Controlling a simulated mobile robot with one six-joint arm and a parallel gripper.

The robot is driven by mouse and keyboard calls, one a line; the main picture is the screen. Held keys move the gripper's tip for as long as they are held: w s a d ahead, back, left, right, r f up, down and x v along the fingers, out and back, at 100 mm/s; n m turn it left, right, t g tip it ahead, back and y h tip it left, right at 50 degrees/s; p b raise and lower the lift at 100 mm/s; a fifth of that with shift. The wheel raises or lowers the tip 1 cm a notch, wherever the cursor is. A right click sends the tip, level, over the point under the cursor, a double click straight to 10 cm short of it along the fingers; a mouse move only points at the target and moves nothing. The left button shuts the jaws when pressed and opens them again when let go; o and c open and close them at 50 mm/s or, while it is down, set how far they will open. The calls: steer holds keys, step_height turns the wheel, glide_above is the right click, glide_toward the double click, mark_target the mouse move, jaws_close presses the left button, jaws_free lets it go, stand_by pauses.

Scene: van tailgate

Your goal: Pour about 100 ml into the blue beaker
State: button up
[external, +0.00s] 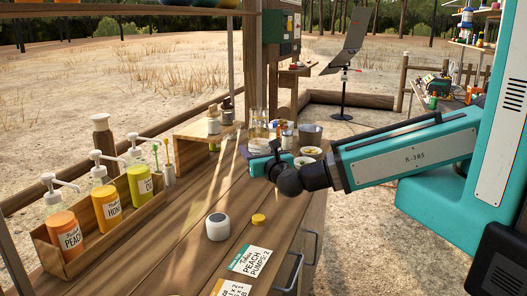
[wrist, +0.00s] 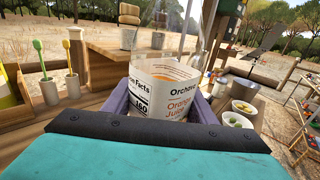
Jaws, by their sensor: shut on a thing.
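I cannot pick out a blue beaker for certain in either view.
A grey pot (external: 311,133) and small bowls (external: 311,151) stand beside my gripper. A low wooden shelf (external: 205,132) with jars is at the back left. Pump bottles (external: 105,200) fill a rack at left. A white round device (external: 218,226) and yellow lid (external: 259,220) lie in front.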

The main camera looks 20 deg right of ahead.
steer(key=shift+r, duration=0.1)
steer(key=w+d+f+m+g+h+b, duration=0.2)
steer(key=d+h, duration=0.4)
steer(key=d, duration=0.4)
steer(key=w+d+f+m+g+h+b, duration=0.2)
steer(key=w+d+m+h+b, duration=0.4)
steer(key=d, duration=0.5)
steer(key=shift+w+d+m+g+h, duration=0.3)
steer(key=shift+m+g, duration=0.2)
steer(key=shift+g, duration=0.4)
steer(key=shift+a, duration=0.1)
